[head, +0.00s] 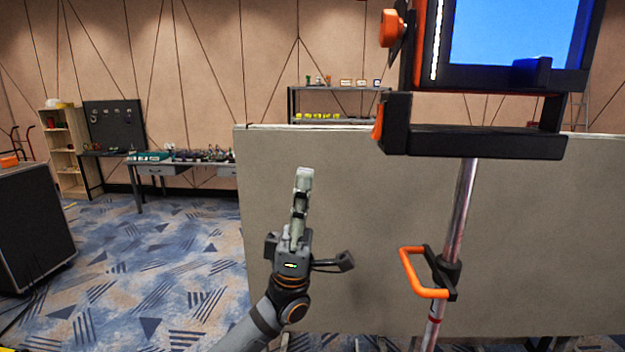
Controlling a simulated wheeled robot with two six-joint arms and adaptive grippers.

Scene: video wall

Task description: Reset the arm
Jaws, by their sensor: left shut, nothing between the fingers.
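My left gripper (303,182) is raised in the middle of the head view, its arm coming up from the bottom edge. Its fingers are together, pointing up, with nothing between them. It is in front of a large beige panel (360,240) and seems apart from it, though the gap is hard to judge. My right gripper and arm do not show.
At right stands a metal pole (463,205) with an orange handle (420,274) and a black and orange frame holding a blue screen (515,32). A black case (32,230) is at left. A workbench (160,165) and shelves (65,150) stand behind. Patterned carpet is clear at left.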

